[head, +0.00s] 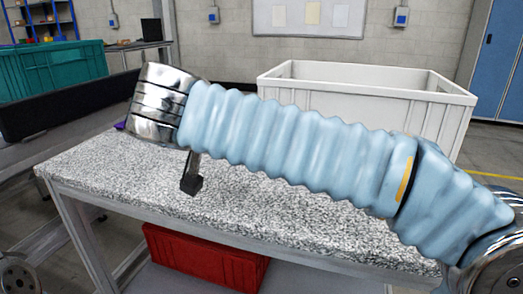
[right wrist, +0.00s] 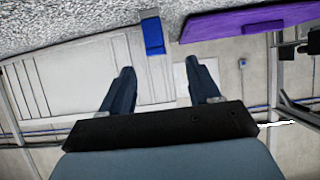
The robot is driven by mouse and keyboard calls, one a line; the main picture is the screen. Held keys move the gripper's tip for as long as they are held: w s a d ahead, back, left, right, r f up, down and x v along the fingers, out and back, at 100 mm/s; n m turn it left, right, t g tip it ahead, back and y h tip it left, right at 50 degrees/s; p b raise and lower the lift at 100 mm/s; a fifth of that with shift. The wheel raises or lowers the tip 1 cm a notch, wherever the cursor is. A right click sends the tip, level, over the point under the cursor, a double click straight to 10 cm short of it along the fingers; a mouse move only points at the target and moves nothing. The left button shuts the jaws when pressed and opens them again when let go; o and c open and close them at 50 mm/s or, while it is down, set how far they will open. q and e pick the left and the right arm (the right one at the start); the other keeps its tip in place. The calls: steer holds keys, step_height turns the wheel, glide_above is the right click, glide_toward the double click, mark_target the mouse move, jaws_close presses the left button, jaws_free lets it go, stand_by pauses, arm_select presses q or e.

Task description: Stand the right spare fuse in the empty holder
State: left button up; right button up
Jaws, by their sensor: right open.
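My right gripper (right wrist: 162,66) is open in the right wrist view, with nothing between its two dark fingers. Its fingers point toward a speckled tabletop, which appears at the top of that view. A blue block (right wrist: 153,36) stands at the tabletop's edge in that view, beyond the fingertips and apart from them. A purple panel (right wrist: 240,20) lies beside it. I cannot tell whether the block is a fuse or a holder. In the head view my right arm crosses the table and hides most of what is behind it. No fuse or empty holder can be made out. My left gripper is out of view.
The speckled table (head: 300,205) looks bare in front of my arm. A large white crate (head: 440,110) stands behind it at right. A red crate (head: 205,260) sits below the tabletop. A teal crate (head: 50,70) and a dark rail (head: 65,105) are at left.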

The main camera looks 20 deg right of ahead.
steer(key=x, duration=0.8)
steer(key=shift+d+r, duration=0.1)
steer(key=shift+d, duration=0.35)
steer(key=shift+w+d+f, duration=0.2)
steer(key=shift+w+f, duration=0.1)
steer(key=shift+w, duration=0.05)
jaws_close()
steer(key=shift+r, duration=0.15)
